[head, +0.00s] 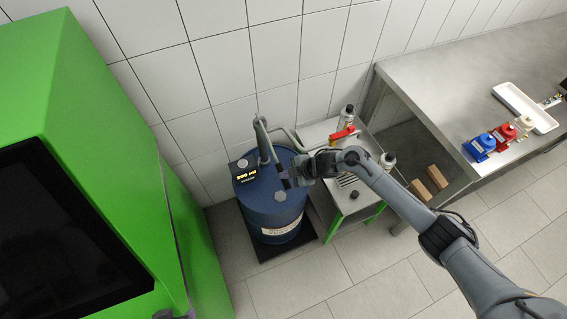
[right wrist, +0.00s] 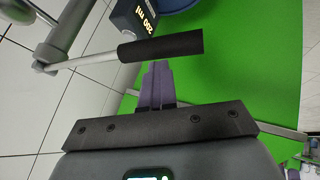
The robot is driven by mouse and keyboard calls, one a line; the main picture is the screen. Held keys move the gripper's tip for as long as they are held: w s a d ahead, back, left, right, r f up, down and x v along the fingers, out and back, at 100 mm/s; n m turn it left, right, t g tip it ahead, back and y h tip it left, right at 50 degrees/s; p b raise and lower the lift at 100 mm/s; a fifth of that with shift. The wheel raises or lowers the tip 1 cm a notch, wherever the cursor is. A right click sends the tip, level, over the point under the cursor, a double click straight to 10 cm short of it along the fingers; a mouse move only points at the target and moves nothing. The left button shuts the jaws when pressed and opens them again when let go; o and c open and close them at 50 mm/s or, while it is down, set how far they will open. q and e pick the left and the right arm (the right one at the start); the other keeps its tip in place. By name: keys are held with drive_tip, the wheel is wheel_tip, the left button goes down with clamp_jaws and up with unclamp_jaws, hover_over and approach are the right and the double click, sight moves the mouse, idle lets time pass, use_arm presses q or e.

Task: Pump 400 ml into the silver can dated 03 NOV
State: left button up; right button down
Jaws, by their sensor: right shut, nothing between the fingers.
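The blue drum (head: 262,215) stands left of the steel stand, with a hand pump (head: 263,140) on top. The pump's black display (head: 246,178) seems to read 200 ml; it also shows in the right wrist view (right wrist: 143,18). Two silver cans, one at the back (head: 347,113) and one at the right (head: 388,160), are by the stand; their dates are too small to read. My right gripper (head: 284,179) is shut and empty by the pump. In the right wrist view its fingertips (right wrist: 157,70) end at the lever's black grip (right wrist: 160,46); contact is unclear.
The steel stand (head: 350,205) has a red-handled part (head: 343,133) near the back can. A green cabinet (head: 190,210) fills the left. A steel table (head: 440,90) at right holds blue (head: 480,147) and red (head: 503,135) items and a white tray (head: 525,108). Floor in front is open.

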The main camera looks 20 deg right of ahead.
drive_tip(key=shift+s+f, duration=0.1)
idle(0.7)
use_arm(q)
drive_tip(key=shift+r+p, duration=0.3)
drive_tip(key=shift+p, duration=0.35)
use_arm(e)
drive_tip(key=shift+r, duration=0.7)
drive_tip(key=shift+w+d+r+p, duration=0.1)
drive_tip(key=shift+w+r+p, duration=0.1)
drive_tip(key=shift+r+p, duration=0.5)
use_arm(q)
wheel_tip(320, 180, up, 8)
drive_tip(key=p, duration=0.6)
drive_tip(key=shift+f, duration=0.2)
use_arm(e)
wheel_tip(320, 180, up, 7)
drive_tip(key=shift+w+r, duration=0.2)
drive_tip(key=shift+w, duration=0.25)
use_arm(q)
drive_tip(key=shift+d, duration=0.1)
use_arm(e)
drive_tip(key=shift+r, duration=0.1)
